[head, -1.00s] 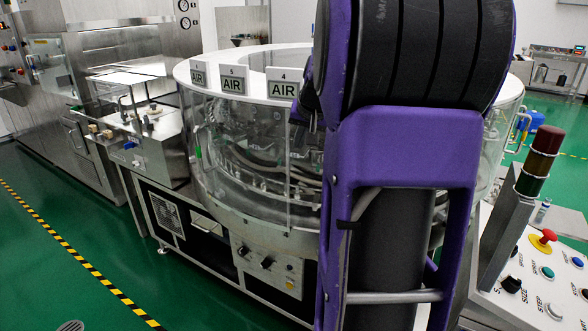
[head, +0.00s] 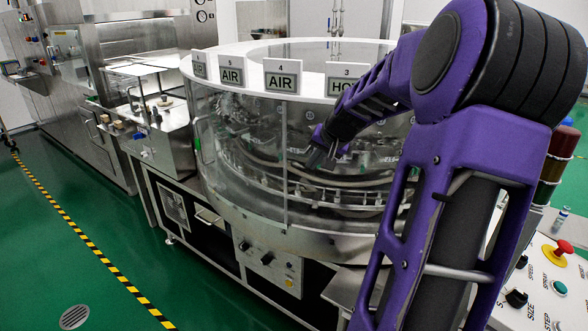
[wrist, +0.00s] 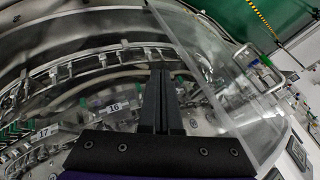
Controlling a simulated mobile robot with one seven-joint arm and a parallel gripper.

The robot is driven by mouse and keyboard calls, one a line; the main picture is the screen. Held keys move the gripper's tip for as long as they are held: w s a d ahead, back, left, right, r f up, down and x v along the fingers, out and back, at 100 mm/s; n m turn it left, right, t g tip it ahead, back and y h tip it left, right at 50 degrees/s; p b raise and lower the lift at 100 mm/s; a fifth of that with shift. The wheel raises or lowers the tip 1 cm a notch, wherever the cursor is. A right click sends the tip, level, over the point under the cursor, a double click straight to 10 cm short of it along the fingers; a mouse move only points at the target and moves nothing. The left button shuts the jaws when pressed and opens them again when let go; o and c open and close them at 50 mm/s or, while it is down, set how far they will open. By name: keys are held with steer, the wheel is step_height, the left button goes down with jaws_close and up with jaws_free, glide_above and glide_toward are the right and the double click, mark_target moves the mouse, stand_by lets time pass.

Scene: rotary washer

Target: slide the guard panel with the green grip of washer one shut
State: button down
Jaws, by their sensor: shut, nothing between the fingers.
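The washer (head: 245,215) is a round machine with clear curved guard panels under a white top ring. A small green grip (head: 197,143) shows at the left edge of a clear guard panel (head: 245,150) on its front left. That panel's right edge is near the middle of the washer front. My gripper (head: 317,157) is right of that edge, at the washer's front, and well apart from the green grip. In the wrist view my gripper (wrist: 160,75) is shut and empty over the washer's inner ring, with a clear panel edge to its right.
Signs reading AIR (head: 282,81) and others stand on the top ring. Numbered tags (wrist: 113,106) and metal rails lie inside the washer. A control panel (head: 535,290) with a red button is at right. A steel unit (head: 160,140) adjoins at left. Green floor at left is clear.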

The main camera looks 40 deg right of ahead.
mark_target(294, 166)
steer(key=w+f, duration=0.1)
steer(key=w, duration=0.1)
steer(key=w+a+f, duration=0.1)
steer(key=w, duration=0.1)
steer(key=w+f+b, duration=0.1)
steer(key=f, duration=0.1)
steer(key=shift+w+a, duration=0.3)
steer(key=shift+w, duration=0.1)
steer(key=shift+w+a+r, duration=0.1)
steer(key=shift+w, duration=0.1)
